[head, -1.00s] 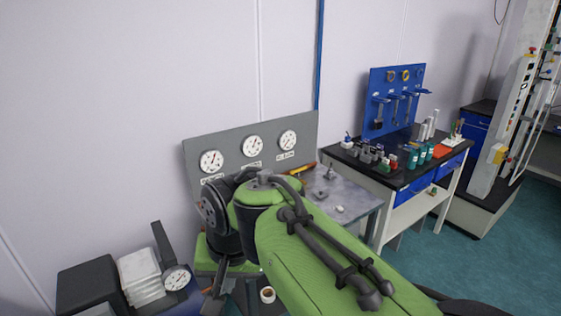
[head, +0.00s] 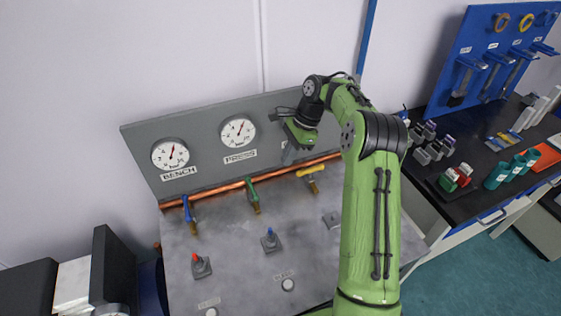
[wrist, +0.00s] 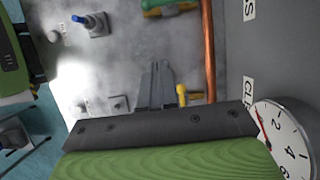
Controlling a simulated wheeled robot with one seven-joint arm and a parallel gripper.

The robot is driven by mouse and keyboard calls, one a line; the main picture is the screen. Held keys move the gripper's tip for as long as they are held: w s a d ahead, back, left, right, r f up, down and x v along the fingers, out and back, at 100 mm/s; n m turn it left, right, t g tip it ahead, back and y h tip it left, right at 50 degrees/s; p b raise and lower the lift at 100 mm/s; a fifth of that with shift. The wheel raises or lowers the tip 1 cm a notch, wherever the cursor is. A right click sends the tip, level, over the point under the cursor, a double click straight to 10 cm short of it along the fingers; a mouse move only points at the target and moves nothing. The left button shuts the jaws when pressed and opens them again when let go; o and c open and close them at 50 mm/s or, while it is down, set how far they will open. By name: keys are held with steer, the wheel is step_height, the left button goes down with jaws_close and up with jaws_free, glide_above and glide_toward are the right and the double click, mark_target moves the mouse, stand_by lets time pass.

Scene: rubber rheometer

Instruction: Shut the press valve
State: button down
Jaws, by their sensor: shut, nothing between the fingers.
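The valve below the gauge labelled PRESS has a green handle (head: 251,190), which points across the copper pipe towards the table's front in the head view. Part of this green handle (wrist: 160,4) shows at the top edge of the wrist view. The PRESS gauge (head: 238,131) is on the grey panel above it. My gripper (head: 289,155) is by the panel, right of the PRESS gauge and above the yellow valve. Its fingers (wrist: 157,84) are shut and empty, apart from the green handle. My gripper hides most of the third gauge in the head view.
A blue-handled valve (head: 187,209) is left and a yellow-handled valve (head: 311,170) right along the copper pipe (head: 215,190). Red (head: 196,258) and blue (head: 269,234) toggles stand on the grey table (head: 235,285). The third gauge (wrist: 284,140) is close to my wrist.

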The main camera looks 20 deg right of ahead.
mark_target(252, 190)
steer(key=a+f+b, duration=0.1)
steer(key=a+f, duration=0.1)
steer(key=f, duration=0.1)
steer(key=a+f+b, duration=0.1)
steer(key=a+f, duration=0.1)
steer(key=f, duration=0.1)
steer(key=a+f+b, duration=0.2)
steer(key=a+f, duration=0.1)
steer(key=shift+s+a+f, duration=0.1)
steer(key=shift+s+f, duration=0.05)
steer(key=shift+a, duration=0.45)
